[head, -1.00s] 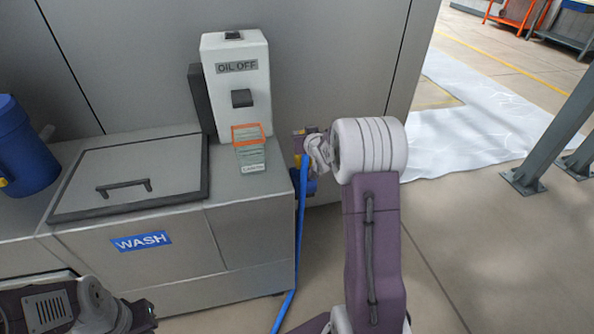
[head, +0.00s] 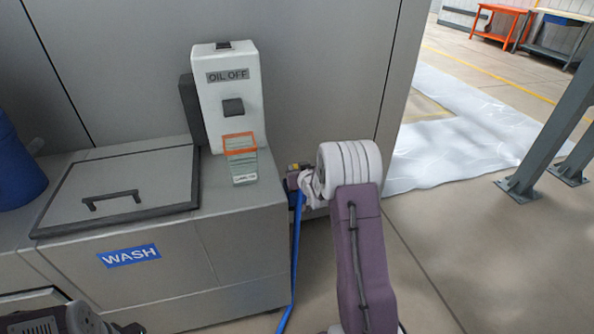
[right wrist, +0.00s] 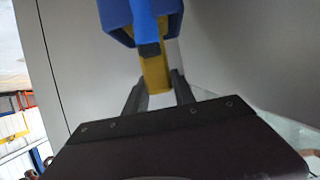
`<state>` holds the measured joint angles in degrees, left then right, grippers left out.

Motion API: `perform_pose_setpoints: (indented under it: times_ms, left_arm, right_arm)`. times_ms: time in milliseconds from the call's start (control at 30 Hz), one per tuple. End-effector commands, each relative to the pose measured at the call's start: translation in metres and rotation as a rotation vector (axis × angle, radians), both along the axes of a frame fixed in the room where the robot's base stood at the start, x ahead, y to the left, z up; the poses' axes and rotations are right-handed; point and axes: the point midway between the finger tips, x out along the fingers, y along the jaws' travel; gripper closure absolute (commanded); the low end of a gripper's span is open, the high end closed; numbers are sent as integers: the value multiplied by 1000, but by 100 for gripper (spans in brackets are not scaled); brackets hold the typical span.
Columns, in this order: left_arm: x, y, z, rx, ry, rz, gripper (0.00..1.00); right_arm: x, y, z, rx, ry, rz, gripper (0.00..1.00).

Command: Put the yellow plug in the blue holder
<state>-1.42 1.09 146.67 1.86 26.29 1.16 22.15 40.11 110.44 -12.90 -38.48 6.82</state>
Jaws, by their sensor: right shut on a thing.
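In the right wrist view the yellow plug (right wrist: 155,73) is between the two dark fingers of my right gripper (right wrist: 158,92), which is shut on it. A blue hose (right wrist: 130,22) runs across the plug's upper part. The blue holder (right wrist: 166,8) is at the top, around or just beyond the plug; I cannot tell whether the plug sits inside it. In the head view my right gripper (head: 302,178) is at the grey cabinet's right side, with the hose (head: 294,255) hanging down. My left gripper (head: 130,328) is at the bottom left edge, mostly cut off.
The cabinet top holds a white OIL OFF box (head: 228,100) and a glass container with an orange rim (head: 243,168). A lidded WASH bin (head: 120,190) and a blue drum (head: 15,165) are at left. A grey steel post (head: 560,125) stands at right. Floor is clear there.

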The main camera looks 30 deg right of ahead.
Motion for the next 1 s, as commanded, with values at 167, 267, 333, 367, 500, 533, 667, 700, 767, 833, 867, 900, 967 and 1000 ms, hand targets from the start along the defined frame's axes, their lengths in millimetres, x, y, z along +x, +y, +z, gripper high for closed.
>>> perform_pose_setpoints:
  times_ms: [167,267,333,367,500,533,667,700,767,833,867,900,967,1000]
  left_arm:
    - [0,0,-4,0,0,0,100]
    - [0,0,-3,0,0,0,100]
    - [0,0,-3,0,0,0,100]
    - [0,0,-3,0,0,0,100]
    - [0,0,-3,0,0,0,100]
    - [0,0,-3,0,0,0,100]
    - [0,0,3,0,0,0,100]
    - [0,0,3,0,0,0,100]
    - [0,0,5,0,0,0,100]
    - [0,0,7,0,0,0,100]
    - [0,0,8,0,0,0,100]
    - [0,0,10,0,0,0,100]
    - [0,0,11,0,0,0,100]
    - [0,0,13,0,0,0,100]
  right_arm:
    - [0,0,-3,0,-2,0,100]
    - [0,0,-3,0,0,0,50]
    - [0,0,-3,0,0,0,48]
    - [0,0,-3,0,0,0,48]
    - [0,0,-3,0,0,0,48]
    - [0,0,-3,0,0,0,48]
    - [-2,0,4,1,0,0,48]
    - [-7,2,5,1,1,0,48]
    - [-17,4,10,1,0,0,48]
    - [-32,8,17,1,0,-1,48]
    - [-38,9,20,1,1,-1,48]
    - [-47,11,24,1,0,-2,48]
    - [-60,14,29,1,1,-3,48]
    - [-69,16,33,0,-1,-1,48]
